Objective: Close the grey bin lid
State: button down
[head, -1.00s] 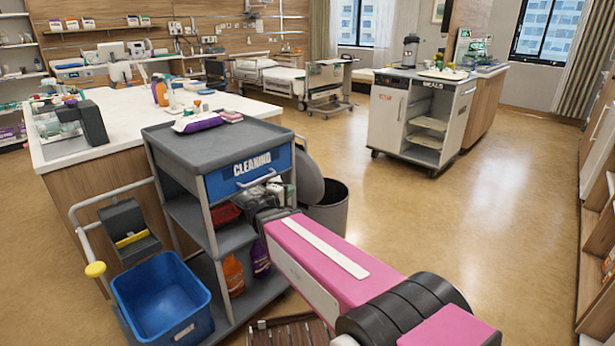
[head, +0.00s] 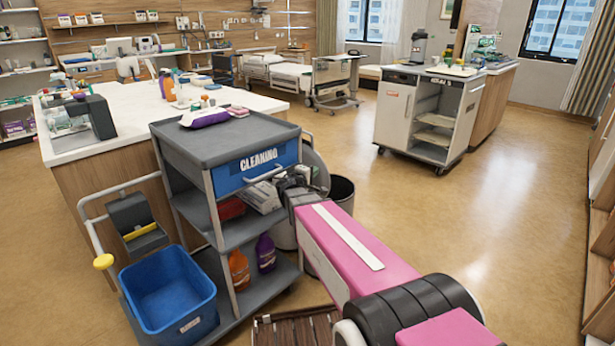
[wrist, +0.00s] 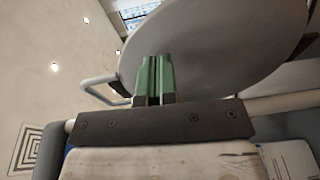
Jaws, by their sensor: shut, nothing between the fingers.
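The grey bin (head: 341,192) stands on the floor just behind the cleaning cart, partly hidden by the cart and my arm. Its round grey lid (head: 317,168) is raised, standing steeply at the bin's left side. In the wrist view the lid (wrist: 225,45) fills the upper right as a large smooth disc. My gripper (wrist: 154,58) shows there with its green fingers together and empty, overlapping the lid's lower left part. Whether the fingertips touch the lid cannot be told. In the head view the fingertips are hard to make out among the cart's items.
The cleaning cart (head: 222,147), with bottles and a blue bucket (head: 168,290), stands close left of my arm. A white counter (head: 130,120) is behind it. A slatted wooden item (head: 295,330) lies low in front. Open floor (head: 460,230) extends right, towards the meals trolley (head: 399,110).

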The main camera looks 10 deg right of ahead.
jog(key=shift+w+d, duration=0.25)
jog(key=shift+d, duration=0.1)
jog(key=w+d+m+g+y, duration=0.1)
jog(key=w+d+g+y, duration=0.45)
jog(key=w+d, duration=0.55)
jog(key=w+d+f+g+y, duration=0.2)
jog(key=d+f+g+y, duration=0.1)
jog(key=f, duration=0.5)
jog(key=w+d+f+m+g+y, duration=0.1)
jog(key=w+d+f+g+y, duration=0.1)
jog(key=d+f+y, duration=0.4)
jog(key=shift+w+d+f+g, duration=0.2)
jog(key=shift+d+f+g, duration=0.35)
jog(key=shift+d+f, duration=0.55)
jog(key=shift+d, duration=0.1)
